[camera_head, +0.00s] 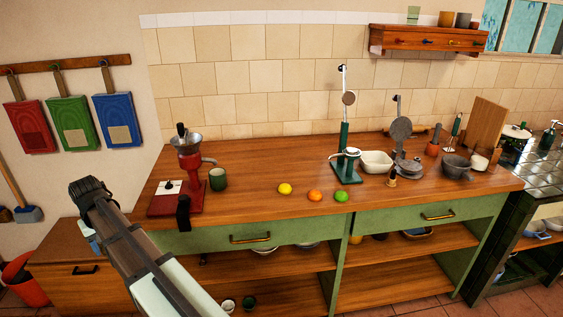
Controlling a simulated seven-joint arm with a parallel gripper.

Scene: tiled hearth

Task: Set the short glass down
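My arm rises from the bottom of the view toward the left, and its dark ribbed end (88,188) is in front of the counter's left end. No fingertips can be made out there, so I cannot tell whether my gripper is open or shut. A small pale blue patch (93,243) shows beside the arm below that end; I cannot tell what it is. I cannot make out a short glass at my arm. A clear glass with something white in it (480,161) stands at the right of the wooden counter (265,170).
A lemon (285,189), an orange (315,195) and a lime (341,196) lie near the front edge. A green press (345,165) and white bowl (376,162) stand behind. The counter between mug and lemon is clear.

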